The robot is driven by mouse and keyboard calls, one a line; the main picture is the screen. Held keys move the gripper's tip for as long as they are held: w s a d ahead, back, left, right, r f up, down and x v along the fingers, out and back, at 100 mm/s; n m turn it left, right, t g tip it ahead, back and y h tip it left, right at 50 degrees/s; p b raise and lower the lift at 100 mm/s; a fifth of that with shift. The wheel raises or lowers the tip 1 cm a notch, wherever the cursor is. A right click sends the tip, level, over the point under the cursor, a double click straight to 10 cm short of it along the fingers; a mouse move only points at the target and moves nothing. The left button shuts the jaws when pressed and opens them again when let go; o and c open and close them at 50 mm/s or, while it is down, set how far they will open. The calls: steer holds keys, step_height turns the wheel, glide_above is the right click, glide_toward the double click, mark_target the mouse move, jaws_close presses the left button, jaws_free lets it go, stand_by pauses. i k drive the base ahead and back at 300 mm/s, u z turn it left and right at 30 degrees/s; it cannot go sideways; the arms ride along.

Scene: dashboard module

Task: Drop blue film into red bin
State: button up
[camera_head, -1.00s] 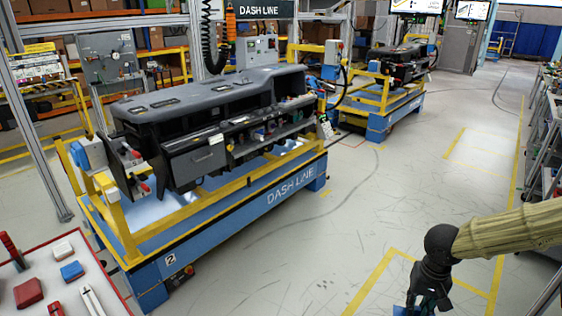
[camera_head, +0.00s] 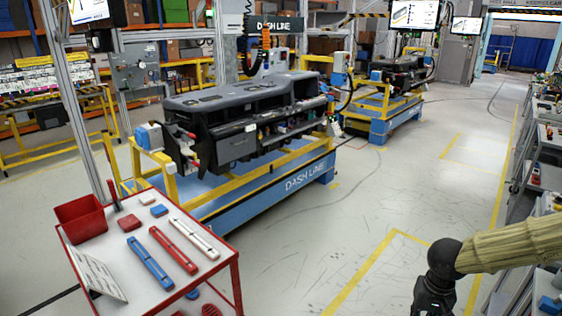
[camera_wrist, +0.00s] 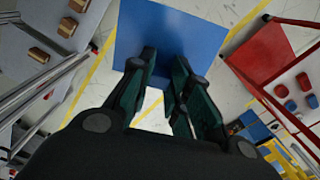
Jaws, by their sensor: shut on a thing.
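My gripper (camera_wrist: 162,72) is shut on the blue film (camera_wrist: 172,35), a flat blue sheet held out past the fingertips in the wrist view. In the head view my gripper (camera_head: 434,300) is at the bottom right, and the film is out of frame below. The red bin (camera_head: 81,222) sits on the left back corner of a red-framed cart, far to the left of my gripper. Its open top faces up. My gripper and the film are apart from the bin, over the floor.
The cart top (camera_head: 185,275) carries red, blue and white bars, small blocks and a propped sheet. The blue dash line stand (camera_head: 290,183) with a dashboard is behind it. Shelving (camera_head: 530,190) lines the right. The floor (camera_head: 310,240) between cart and my arm is clear.

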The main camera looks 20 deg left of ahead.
mark_target(90, 232)
steer(key=u, duration=1.6)
steer(key=k, duration=0.75)
steer(key=u, duration=0.75)
steer(key=k, duration=1)
steer(key=z, duration=0.05)
steer(key=i, duration=1.45)
steer(key=u, duration=0.05)
